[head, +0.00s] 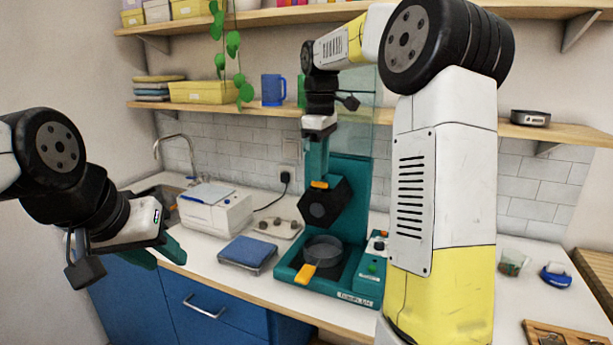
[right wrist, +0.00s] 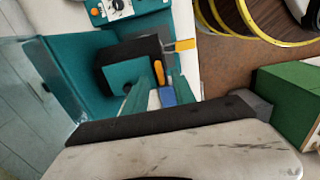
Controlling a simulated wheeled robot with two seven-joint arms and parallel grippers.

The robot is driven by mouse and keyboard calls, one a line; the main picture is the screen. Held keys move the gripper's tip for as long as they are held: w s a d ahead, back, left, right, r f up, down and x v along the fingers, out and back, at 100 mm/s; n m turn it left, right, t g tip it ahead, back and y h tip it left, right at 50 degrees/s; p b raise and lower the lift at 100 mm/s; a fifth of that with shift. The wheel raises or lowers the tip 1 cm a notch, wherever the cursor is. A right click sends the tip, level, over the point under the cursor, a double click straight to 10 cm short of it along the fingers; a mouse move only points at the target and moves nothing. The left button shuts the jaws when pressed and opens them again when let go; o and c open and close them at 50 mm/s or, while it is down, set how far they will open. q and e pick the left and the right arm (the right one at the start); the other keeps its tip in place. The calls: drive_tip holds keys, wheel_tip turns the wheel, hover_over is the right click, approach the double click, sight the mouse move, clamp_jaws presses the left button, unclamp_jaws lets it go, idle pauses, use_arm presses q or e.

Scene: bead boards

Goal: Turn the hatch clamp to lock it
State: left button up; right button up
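The teal machine (head: 357,190) stands on the counter. A black angular block (head: 326,205) juts from its upright, with a short orange tab (head: 320,185) on top that looks like the clamp handle. Below is a round grey pan (head: 324,250) with an orange handle (head: 306,273). My right gripper (head: 317,176) points down just above the tab. In the right wrist view the tab (right wrist: 158,74) lies by its fingertips (right wrist: 163,88), which have a gap between them; I cannot tell whether they touch it. My left gripper (head: 162,254) is open and empty, left of the counter.
A white printer-like box (head: 215,211), a blue-topped scale (head: 248,253) and a small tray of knobs (head: 278,227) stand left of the machine. A clear cup (head: 512,262) and blue tape dispenser (head: 556,275) stand at right. Shelves run above.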

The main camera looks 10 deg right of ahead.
sight(320, 184)
drive_tip(key=shift+f, duration=1.2)
clamp_jaws()
